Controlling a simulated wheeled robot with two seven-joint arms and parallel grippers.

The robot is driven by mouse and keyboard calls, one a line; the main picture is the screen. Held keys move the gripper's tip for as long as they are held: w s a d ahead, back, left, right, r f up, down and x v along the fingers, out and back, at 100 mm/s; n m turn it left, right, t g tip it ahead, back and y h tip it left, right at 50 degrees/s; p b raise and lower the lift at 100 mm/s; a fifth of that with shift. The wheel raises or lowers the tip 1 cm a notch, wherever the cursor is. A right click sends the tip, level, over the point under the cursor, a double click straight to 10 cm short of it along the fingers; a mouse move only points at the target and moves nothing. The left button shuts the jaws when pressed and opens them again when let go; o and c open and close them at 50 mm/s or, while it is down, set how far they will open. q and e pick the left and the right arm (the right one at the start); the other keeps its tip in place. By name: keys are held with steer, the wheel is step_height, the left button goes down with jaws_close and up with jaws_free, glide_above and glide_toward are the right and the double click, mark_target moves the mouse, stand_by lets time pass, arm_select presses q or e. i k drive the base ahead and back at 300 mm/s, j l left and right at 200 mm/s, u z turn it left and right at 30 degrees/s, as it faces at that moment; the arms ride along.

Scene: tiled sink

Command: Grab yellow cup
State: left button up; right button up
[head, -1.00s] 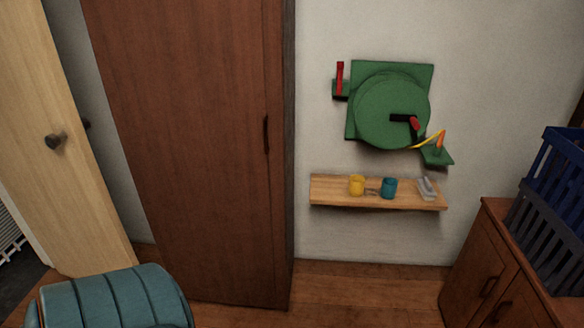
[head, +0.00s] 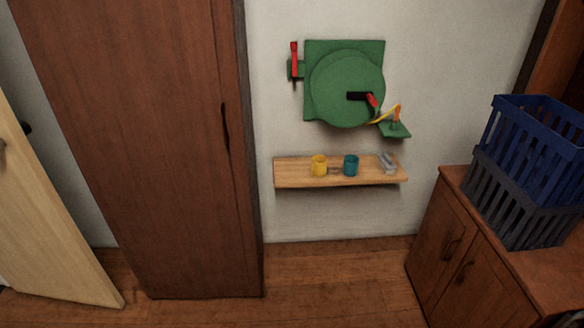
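A yellow cup (head: 319,166) stands upright on a wooden wall shelf (head: 295,179), left of the shelf's middle. A teal cup (head: 351,165) stands to its right on the same shelf, a small gap apart. A grey object (head: 387,163) lies near the shelf's right end; it is too small to tell what it is. Neither of my grippers is in view.
A tall brown wardrobe (head: 150,140) stands left of the shelf, and an open pale door (head: 50,220) is at far left. A low cabinet (head: 450,245) with a blue crate (head: 535,140) is at right. A green round fixture (head: 345,85) hangs above the shelf. Floor below the shelf is clear.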

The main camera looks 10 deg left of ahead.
mark_target(319, 162)
steer(key=i+l+z, duration=0.2)
steer(key=i+z, duration=0.15)
steer(key=i, duration=0.35)
steer(key=i+z, duration=0.35)
steer(key=i, duration=0.4)
